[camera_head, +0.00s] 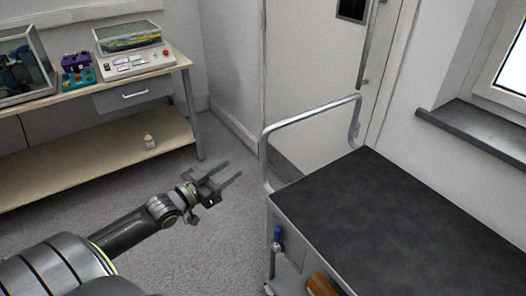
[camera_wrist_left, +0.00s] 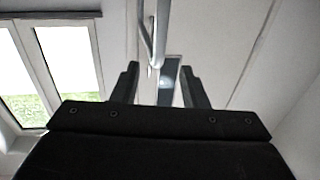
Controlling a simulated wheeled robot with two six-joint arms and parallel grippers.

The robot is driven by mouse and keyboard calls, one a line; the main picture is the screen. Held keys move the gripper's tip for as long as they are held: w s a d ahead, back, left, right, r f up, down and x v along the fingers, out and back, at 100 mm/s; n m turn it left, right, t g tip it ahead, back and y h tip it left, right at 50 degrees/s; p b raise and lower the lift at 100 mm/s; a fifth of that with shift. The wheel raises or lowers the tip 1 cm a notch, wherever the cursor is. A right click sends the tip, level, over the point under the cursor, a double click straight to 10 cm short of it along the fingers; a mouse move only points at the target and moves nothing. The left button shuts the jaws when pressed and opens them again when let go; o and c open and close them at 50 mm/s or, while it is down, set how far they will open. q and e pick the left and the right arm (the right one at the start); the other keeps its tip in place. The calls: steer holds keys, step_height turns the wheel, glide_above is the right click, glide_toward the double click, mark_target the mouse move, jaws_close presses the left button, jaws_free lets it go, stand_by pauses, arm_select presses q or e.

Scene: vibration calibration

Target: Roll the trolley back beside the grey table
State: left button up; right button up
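The trolley (camera_head: 400,215) stands at the right of the head view, with a dark flat top and a bent silver push handle (camera_head: 312,117) at its far left end. My left gripper (camera_head: 234,170) is open and empty, left of the handle and apart from it. Its two fingers also show spread in the left wrist view (camera_wrist_left: 158,75). A metal bar (camera_wrist_left: 151,38) shows beyond them there; I cannot tell whether it is the trolley handle. A table (camera_head: 152,93) with a pale top, grey drawer and grey legs stands at the left. My right gripper is not in view.
Grey floor (camera_head: 225,235) is clear between table and trolley. A door (camera_head: 310,60) and window sill (camera_head: 475,128) lie behind.

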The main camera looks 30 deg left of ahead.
mark_target(261, 150)
arm_select(q)
steer(key=w+b, duration=0.1)
steer(key=w, duration=0.3)
steer(key=w+d+b, duration=0.1)
steer(key=w+b, duration=0.1)
steer(key=w, duration=0.2)
steer(key=w+d+b, duration=0.1)
steer(key=w+b, duration=0.1)
steer(key=w, duration=0.3)
steer(key=shift+d+f, duration=0.15)
steer(key=shift+d, duration=0.05)
steer(key=shift+w+d+b, duration=0.2)
steer(key=shift+w+b, duration=0.15)
steer(key=shift+w, duration=0.25)
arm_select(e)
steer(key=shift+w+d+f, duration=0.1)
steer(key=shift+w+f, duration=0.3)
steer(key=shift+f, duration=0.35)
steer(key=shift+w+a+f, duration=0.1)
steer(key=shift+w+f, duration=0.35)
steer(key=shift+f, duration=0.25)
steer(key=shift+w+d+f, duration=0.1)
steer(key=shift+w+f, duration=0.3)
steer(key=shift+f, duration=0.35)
arm_select(q)
jaws_close()
